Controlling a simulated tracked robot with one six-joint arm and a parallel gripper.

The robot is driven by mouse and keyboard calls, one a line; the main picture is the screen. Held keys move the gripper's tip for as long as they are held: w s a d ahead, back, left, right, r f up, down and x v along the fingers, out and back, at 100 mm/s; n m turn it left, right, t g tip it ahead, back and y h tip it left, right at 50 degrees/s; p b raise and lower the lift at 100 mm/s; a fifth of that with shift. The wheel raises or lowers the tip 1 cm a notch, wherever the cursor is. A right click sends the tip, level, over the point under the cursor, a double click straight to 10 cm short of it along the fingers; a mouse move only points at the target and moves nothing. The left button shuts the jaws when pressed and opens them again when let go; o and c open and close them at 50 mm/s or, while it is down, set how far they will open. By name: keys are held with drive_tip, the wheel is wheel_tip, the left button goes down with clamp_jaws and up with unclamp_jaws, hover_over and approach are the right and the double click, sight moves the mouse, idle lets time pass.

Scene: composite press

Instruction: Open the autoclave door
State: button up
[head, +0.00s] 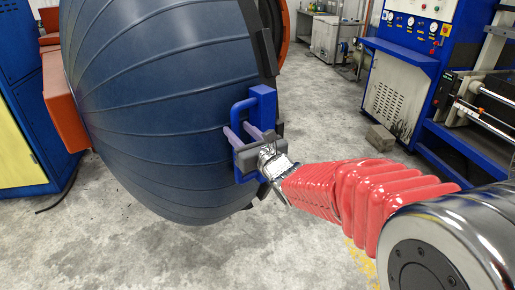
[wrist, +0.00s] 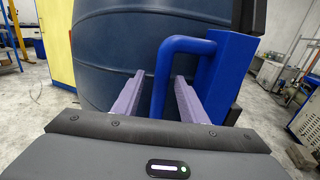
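The autoclave door (head: 165,100) is a large dark blue ribbed dome filling the left-centre of the head view; it also fills the back of the wrist view (wrist: 110,45). A blue handle (head: 262,100) with a bent bar is fixed near its right edge. In the wrist view the handle (wrist: 228,75) shows at right of centre. My gripper (head: 241,131) has two purple fingers, also seen in the wrist view (wrist: 160,76). They stand apart on either side of the handle's upright bar, with visible gaps. An orange ring (head: 284,30) shows behind the door's right edge.
An orange block (head: 66,98) and a blue and yellow cabinet (head: 22,140) stand left of the door. A blue control cabinet (head: 405,75) and a machine frame stand at right. A small block (head: 380,137) lies on the floor. The grey floor between is mostly clear.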

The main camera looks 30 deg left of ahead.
drive_tip(key=v, duration=1.1)
drive_tip(key=shift+s, duration=0.1)
drive_tip(key=s+d+f+n+g+h, duration=0.1)
drive_tip(key=s+f+n+g, duration=0.35)
drive_tip(key=s+n, duration=0.25)
drive_tip(key=s+d+f+n+g+h, duration=0.1)
drive_tip(key=s+f+n+g, duration=0.2)
drive_tip(key=s+n+g, duration=0.3)
drive_tip(key=s+d+f+n+h, duration=0.2)
drive_tip(key=s+d+n+h, duration=0.15)
drive_tip(key=d+n, duration=0.3)
drive_tip(key=d+f+n+t+h, duration=0.3)
drive_tip(key=d+n+h, duration=0.25)
drive_tip(key=d, duration=1.45)
drive_tip(key=d+r+t+h, duration=0.2)
drive_tip(key=d, duration=0.6)
drive_tip(key=d+r+m+t+h, duration=0.1)
drive_tip(key=d+r+t+h, duration=0.1)
drive_tip(key=d, duration=0.7)
drive_tip(key=shift+r+h, duration=0.3)
drive_tip(key=shift+r, duration=0.5)
